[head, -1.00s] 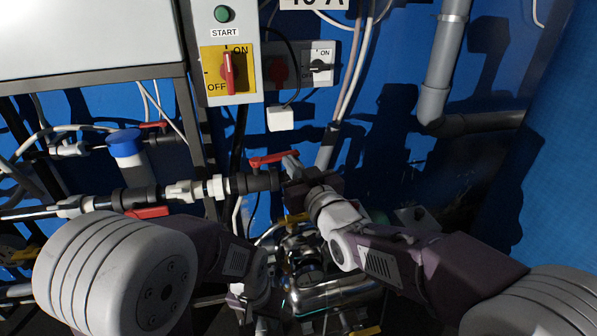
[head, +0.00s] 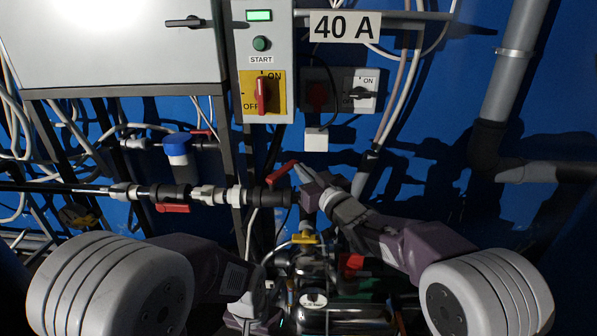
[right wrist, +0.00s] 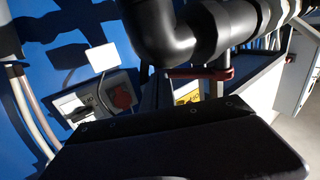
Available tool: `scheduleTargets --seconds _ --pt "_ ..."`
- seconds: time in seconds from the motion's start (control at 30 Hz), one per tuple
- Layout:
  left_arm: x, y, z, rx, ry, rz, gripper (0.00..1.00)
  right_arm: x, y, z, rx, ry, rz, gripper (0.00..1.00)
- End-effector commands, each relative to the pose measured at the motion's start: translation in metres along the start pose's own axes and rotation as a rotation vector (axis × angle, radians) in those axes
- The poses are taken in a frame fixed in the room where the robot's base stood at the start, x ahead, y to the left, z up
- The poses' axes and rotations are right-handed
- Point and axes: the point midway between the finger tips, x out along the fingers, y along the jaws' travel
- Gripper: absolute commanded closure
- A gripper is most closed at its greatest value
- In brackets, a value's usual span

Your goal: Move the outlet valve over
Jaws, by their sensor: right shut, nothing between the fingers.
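A valve with a red lever (head: 281,171) sits on the dark pipe at the centre of the head view. The lever slants up and to the right from the pipe. My right gripper (head: 303,174) is shut and empty, with its tips at the lever's free end; I cannot tell whether they touch it. A red lever (right wrist: 198,73) also shows in the right wrist view, below a black pipe elbow (right wrist: 170,35). A second red lever (head: 173,208) hangs under the pipe further left.
The control box (head: 263,105) with its START button and red ON/OFF switch is above the pipe. A small switch box (head: 361,88) is on the blue wall. Metal vessels (head: 335,318) and a yellow handle (head: 305,239) stand below. A grey pipe (head: 510,75) runs at right.

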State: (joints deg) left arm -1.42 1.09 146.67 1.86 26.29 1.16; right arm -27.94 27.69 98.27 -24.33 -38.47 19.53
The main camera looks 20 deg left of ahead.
Motion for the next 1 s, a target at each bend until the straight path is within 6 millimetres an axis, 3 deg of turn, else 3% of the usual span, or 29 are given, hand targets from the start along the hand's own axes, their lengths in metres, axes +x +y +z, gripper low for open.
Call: scheduleTargets --seconds 0.5,1.0 --pt "-0.019 0.000 -0.002 0.000 0.000 0.000 0.64 0.031 -0.001 -0.001 0.000 0.000 0.018 1.00" --pt "-0.022 0.000 -0.002 0.000 0.000 0.000 0.64 0.041 -0.005 -0.001 -0.001 0.001 0.019 1.00"
